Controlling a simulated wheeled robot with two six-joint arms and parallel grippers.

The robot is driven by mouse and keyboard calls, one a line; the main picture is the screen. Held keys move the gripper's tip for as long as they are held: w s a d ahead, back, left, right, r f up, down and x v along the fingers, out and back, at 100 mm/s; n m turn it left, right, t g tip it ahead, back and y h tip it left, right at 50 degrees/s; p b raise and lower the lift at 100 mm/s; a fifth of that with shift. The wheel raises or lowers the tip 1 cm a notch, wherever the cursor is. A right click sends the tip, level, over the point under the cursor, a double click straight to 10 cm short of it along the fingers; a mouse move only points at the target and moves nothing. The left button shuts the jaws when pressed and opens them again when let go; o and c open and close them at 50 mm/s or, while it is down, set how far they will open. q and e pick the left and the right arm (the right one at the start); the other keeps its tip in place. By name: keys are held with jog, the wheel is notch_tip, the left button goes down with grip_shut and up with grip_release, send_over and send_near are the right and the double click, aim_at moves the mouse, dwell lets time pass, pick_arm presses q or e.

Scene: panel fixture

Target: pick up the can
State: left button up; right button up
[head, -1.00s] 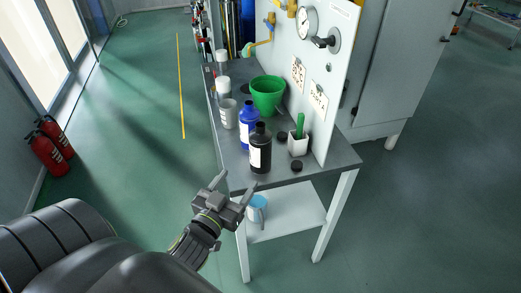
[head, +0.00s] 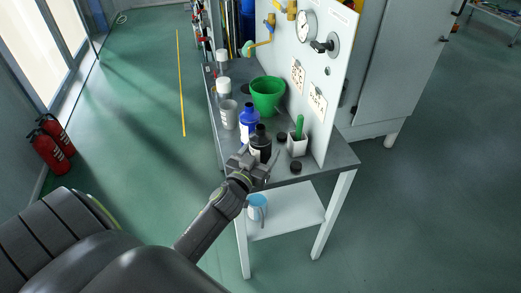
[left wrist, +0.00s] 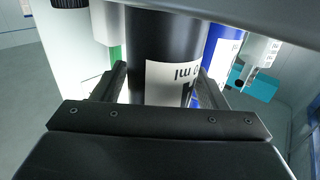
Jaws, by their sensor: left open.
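A black bottle-shaped can (head: 261,143) with a white label stands upright near the front edge of the grey bench top (head: 320,164). My left gripper (head: 259,161) is at its near side, with its fingers open. In the left wrist view the black can (left wrist: 165,35) stands between the two open fingers (left wrist: 163,88), its label facing the camera. I cannot tell whether either finger touches it. A blue bottle (head: 249,122) stands just behind it and also shows in the left wrist view (left wrist: 221,50). My right gripper is not in view.
A grey cup (head: 229,115), a green bucket (head: 268,95) and a white pot (head: 297,146) stand nearby. Dark round lids (head: 296,166) lie to the right. A gauge panel (head: 337,80) rises along the right side. A light-blue mug (head: 258,207) is on the lower shelf.

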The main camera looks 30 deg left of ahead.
pick_arm(q)
jog(key=shift+w+a, duration=0.2)
jog(key=shift+w, duration=0.7)
jog(key=shift+s, duration=0.1)
jog(key=c, duration=1)
jog(key=shift+r, duration=0.1)
jog(key=shift+c, duration=0.4)
